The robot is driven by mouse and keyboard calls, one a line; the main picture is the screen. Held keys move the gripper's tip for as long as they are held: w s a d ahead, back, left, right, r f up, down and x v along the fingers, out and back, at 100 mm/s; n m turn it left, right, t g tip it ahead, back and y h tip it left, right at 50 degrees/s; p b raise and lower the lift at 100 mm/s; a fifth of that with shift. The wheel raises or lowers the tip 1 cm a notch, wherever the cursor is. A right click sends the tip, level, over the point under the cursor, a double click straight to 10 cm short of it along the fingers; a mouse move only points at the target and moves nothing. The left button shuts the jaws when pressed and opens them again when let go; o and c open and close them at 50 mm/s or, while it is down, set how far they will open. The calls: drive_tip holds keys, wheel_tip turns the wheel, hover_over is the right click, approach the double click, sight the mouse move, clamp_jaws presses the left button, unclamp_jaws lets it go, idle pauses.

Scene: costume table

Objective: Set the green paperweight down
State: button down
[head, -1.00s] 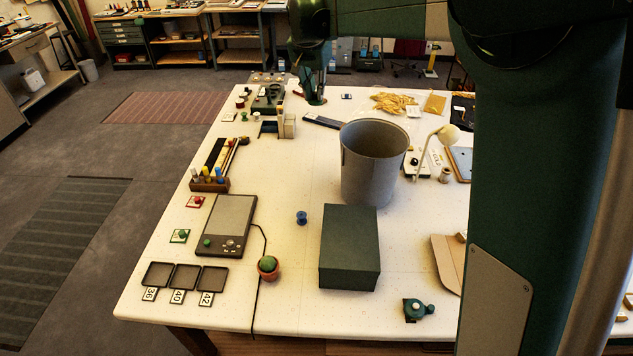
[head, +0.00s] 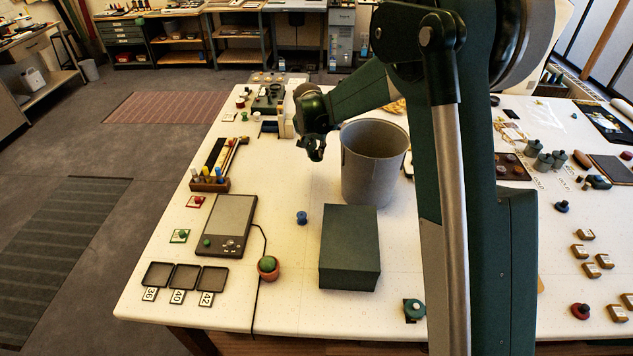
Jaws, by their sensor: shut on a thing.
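My gripper (head: 314,152) is above the far part of the white table, just left of the grey bin. It is shut on the green paperweight, which is small, dark and hard to tell from the jaws. A small green knob-shaped piece (head: 207,243) is on the dark flat scale (head: 230,221).
The tall grey bin (head: 372,163) and dark green box (head: 350,246) stand mid-table. A blue spool (head: 302,217), a pot with a green ball (head: 268,268), three trays (head: 186,276) and a pen rack (head: 209,184) are nearby.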

sight(316, 161)
drive_tip(key=shift+f, duration=0.65)
drive_tip(key=shift+f, duration=0.1)
drive_tip(key=shift+f, duration=3)
drive_tip(key=shift+f, duration=0.15)
drive_tip(key=shift+f+p, duration=0.3)
drive_tip(key=shift+f, duration=1.45)
drive_tip(key=shift+f, duration=0.1)
drive_tip(key=c, duration=2.3)
unclamp_jaws()
